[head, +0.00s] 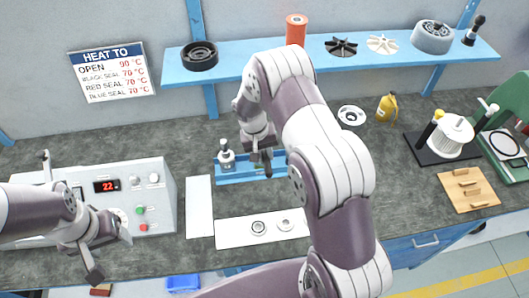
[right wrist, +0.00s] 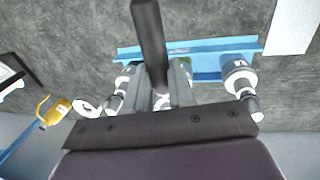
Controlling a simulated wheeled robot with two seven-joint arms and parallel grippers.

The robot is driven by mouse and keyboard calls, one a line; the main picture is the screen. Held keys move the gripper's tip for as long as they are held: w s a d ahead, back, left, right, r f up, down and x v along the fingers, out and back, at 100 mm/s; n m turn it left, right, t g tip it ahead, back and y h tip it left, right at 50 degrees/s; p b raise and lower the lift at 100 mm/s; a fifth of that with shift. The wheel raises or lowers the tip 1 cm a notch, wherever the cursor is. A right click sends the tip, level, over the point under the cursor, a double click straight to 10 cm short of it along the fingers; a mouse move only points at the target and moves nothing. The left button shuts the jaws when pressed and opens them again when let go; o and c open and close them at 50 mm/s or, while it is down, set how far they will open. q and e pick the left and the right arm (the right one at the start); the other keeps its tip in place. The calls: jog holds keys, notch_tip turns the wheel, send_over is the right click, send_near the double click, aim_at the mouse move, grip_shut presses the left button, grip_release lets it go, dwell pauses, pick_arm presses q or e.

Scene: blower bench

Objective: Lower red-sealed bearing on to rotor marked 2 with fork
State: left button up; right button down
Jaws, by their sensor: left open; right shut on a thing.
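My right gripper (head: 261,163) is over the blue rotor stand (head: 235,178), pointing down. In the right wrist view a dark bar (right wrist: 149,40), apparently the fork, stands between its fingers. A rotor (head: 226,155) stands at the stand's left end; it shows at the right in the wrist view (right wrist: 238,80), its mark too small to read. Another rotor (right wrist: 121,88) is partly hidden by the gripper. Two ring-shaped bearings (head: 258,228) (head: 285,224) lie on the white mat (head: 232,236); I cannot make out their seal colours. My left gripper (head: 108,256) is open and empty at the front left.
The heater box (head: 150,200) reads 22, close to my left gripper. A blue shelf (head: 370,57) with parts runs along the back. A white sheet (head: 199,205) lies left of the stand.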

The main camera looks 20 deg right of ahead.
jog(key=shift+f+b, duration=0.7)
jog(key=shift+f, duration=0.2)
jog(key=shift+s+f+b, duration=0.2)
jog(key=shift+f+b, duration=0.25)
jog(key=shift+f, duration=0.1)
jog(key=shift+w+f+b, duration=0.25)
jog(key=shift+f+b, duration=0.05)
jog(key=shift+f, duration=0.15)
jog(key=shift+s+r, duration=0.1)
jog(key=shift+f+b, duration=0.65)
jog(key=shift+f, duration=0.1)
jog(key=s+a, duration=0.1)
jog(key=s, duration=0.5)
jog(key=shift+a+f, duration=0.15)
jog(key=shift+a, duration=0.15)
dwell(0.7)
jog(key=shift+s, duration=0.1)
